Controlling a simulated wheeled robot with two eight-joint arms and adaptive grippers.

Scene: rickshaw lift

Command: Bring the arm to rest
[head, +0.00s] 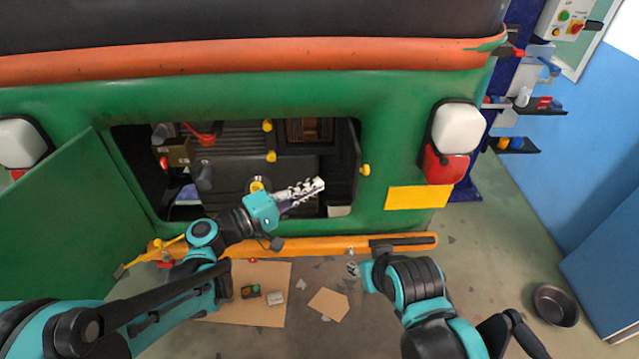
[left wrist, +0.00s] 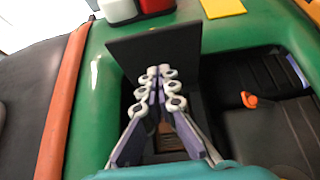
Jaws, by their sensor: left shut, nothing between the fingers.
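My left arm reaches in from the left in the head view. Its gripper (head: 318,184) is at the open rear compartment of the green rickshaw (head: 400,110), in front of the opening's right part. In the left wrist view the gripper's fingers (left wrist: 165,76) lie together with nothing between them, over the dark compartment. My right gripper (head: 353,268) is low, near the orange bumper (head: 310,246); it is seen end-on and small, so its jaws cannot be made out.
The green hatch door (head: 70,215) stands open at left. Cardboard pieces (head: 328,304) and small parts (head: 276,298) lie on the floor below. A metal bowl (head: 556,305) is at lower right. A blue cabinet (head: 605,255) stands by the right wall. Floor between bumper and bowl looks mostly clear.

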